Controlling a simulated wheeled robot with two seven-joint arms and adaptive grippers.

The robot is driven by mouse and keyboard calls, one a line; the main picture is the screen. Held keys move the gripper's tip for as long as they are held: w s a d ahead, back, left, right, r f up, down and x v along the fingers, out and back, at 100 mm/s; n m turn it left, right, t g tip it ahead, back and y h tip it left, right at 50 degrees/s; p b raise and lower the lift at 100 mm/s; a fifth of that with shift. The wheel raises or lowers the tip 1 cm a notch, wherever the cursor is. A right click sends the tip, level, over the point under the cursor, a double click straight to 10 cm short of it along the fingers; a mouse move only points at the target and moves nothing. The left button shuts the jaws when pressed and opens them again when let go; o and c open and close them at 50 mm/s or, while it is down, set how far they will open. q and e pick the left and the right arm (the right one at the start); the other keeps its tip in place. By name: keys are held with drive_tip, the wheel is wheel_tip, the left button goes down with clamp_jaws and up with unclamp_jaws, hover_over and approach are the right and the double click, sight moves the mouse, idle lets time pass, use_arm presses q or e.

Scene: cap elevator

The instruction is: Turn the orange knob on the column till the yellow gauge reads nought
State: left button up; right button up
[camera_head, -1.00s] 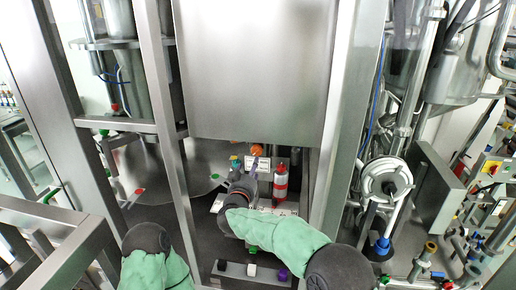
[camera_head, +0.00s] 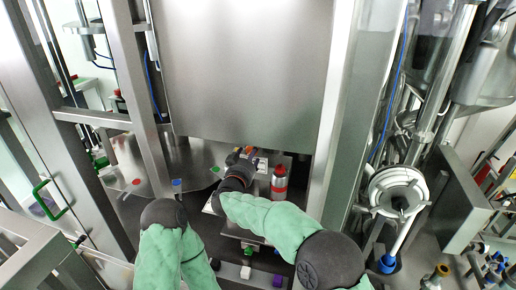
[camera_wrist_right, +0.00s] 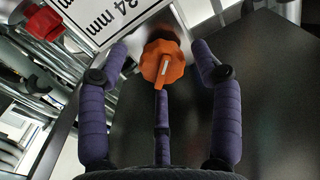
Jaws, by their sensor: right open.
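The orange knob (camera_wrist_right: 163,64) sits in the upper middle of the right wrist view, with a raised grip bar pointing down in the picture. In the head view only a small orange patch of it (camera_head: 249,149) shows behind my right gripper (camera_head: 246,157). In the wrist view my right gripper (camera_wrist_right: 160,72) is open, with purple fingers to the left, right and below the knob. I cannot tell whether any finger touches it. I cannot make out the yellow gauge. My left gripper is not in view.
A red and grey bottle-like part (camera_head: 279,184) stands just right of my right gripper. A large steel panel (camera_head: 240,70) is above it, and a steel post (camera_head: 335,120) rises to the right. A red part (camera_wrist_right: 42,22) shows at upper left in the wrist view.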

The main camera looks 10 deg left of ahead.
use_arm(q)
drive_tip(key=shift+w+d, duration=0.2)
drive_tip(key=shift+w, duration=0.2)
use_arm(e)
drive_tip(key=shift+w+r, duration=0.1)
drive_tip(key=shift+w, duration=0.05)
drive_tip(key=shift+a, duration=0.1)
drive_tip(key=c, duration=1.1)
drive_tip(key=shift+c, duration=0.2)
